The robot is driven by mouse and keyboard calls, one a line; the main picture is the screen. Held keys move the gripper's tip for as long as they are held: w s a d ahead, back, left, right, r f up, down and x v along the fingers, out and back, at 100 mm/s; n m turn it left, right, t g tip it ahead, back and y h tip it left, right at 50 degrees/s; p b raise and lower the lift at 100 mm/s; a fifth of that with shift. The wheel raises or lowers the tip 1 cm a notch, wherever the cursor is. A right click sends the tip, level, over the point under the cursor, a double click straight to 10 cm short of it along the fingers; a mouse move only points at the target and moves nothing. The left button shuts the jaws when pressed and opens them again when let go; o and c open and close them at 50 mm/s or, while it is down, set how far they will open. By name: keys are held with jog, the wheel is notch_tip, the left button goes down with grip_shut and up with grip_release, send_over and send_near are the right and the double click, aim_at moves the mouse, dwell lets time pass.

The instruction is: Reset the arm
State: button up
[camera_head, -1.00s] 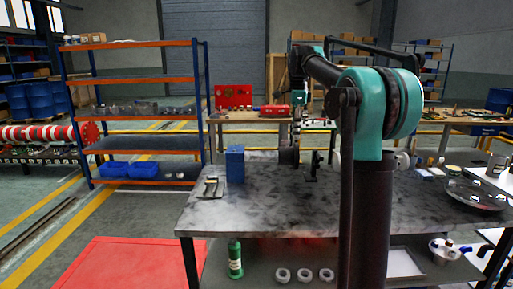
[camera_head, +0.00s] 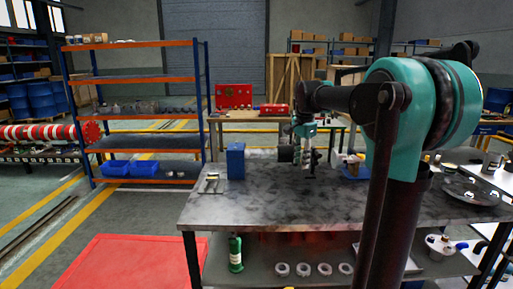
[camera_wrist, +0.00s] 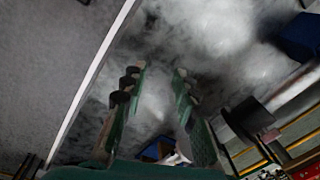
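My arm, teal and black, stands at the right in the head view and reaches left over the grey mottled table (camera_head: 270,205). My gripper (camera_head: 309,174) hangs over the back middle of the table, small and partly blended with dark parts around it. In the wrist view my gripper (camera_wrist: 161,70) shows two green fingers set apart, with only the mottled grey surface between their tips. It is open and holds nothing that I can see.
A blue box (camera_head: 235,161) stands on the table left of my gripper. A dark round tray (camera_head: 471,191) lies at the table's right. A blue bin (camera_head: 356,171) sits behind the arm. A green bottle (camera_head: 235,254) and several white rings stand on the lower shelf. The table's front middle is clear.

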jog(key=s+d+f+n+t, duration=0.3)
jog(key=s+f+n, duration=1)
jog(key=s+f, duration=1.3)
jog(key=shift+s, duration=0.55)
jog(key=shift+a, duration=0.1)
